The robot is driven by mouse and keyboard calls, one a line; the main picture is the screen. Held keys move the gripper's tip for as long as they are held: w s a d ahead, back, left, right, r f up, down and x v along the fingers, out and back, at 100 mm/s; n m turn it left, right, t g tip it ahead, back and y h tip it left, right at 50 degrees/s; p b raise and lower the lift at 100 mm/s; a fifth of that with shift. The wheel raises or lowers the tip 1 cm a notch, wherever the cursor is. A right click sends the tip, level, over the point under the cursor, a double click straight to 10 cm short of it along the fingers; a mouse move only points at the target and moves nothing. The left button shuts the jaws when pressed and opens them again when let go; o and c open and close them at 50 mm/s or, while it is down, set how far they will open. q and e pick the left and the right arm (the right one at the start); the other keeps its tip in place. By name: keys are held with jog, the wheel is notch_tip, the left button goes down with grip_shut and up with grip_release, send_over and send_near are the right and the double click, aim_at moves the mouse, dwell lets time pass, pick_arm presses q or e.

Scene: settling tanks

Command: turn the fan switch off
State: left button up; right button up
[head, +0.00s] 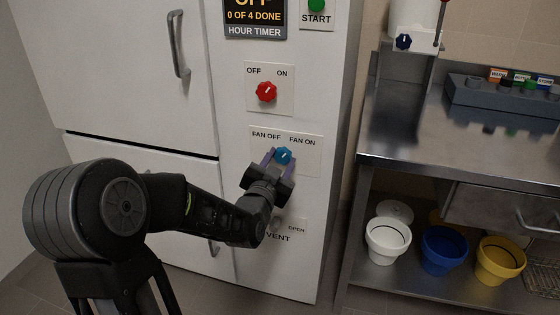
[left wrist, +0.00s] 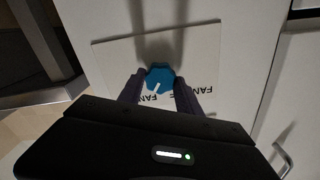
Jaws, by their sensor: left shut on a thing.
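The fan switch is a blue knob (head: 283,155) on a white plate (head: 312,163) labelled FAN OFF at left and FAN ON at right. My left gripper (head: 281,158) is shut on the knob, one purple finger on each side. In the left wrist view the knob (left wrist: 159,76) sits between the fingertips (left wrist: 157,84). That view is upside down relative to the labels. The knob's white mark points down and slightly left there, which is toward the FAN ON side. The labels are partly hidden by the fingers. My right gripper is not in view.
A red OFF/ON knob (head: 266,92) is above the fan plate, and a VENT plate (head: 294,228) is below, partly behind my arm. Cabinet door handles (head: 178,44) are to the left. A steel bench (head: 420,135) stands to the right, with white, blue (head: 444,249) and yellow pots below.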

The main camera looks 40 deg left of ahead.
pick_arm(q)
grip_shut()
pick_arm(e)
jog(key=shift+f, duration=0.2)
pick_arm(q)
jog(key=shift+f+n+b, duration=0.2)
jog(key=shift+n+b, duration=0.8)
jog(key=shift+b, duration=0.25)
jog(key=n+b, duration=0.8)
jog(key=b, duration=0.1)
jog(key=shift+n, duration=0.4)
jog(key=n+b, duration=0.2)
jog(key=shift+n, duration=0.3)
jog(key=shift+r+n+b, duration=0.15)
jog(key=shift+n+b, duration=0.15)
jog(key=shift+b, duration=0.1)
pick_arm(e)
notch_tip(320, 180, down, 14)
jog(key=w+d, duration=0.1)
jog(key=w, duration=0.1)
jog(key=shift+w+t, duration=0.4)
pick_arm(q)
jog(key=shift+a, duration=0.1)
jog(key=o, duration=1.3)
grip_release()
jog(key=shift+o, duration=0.2)
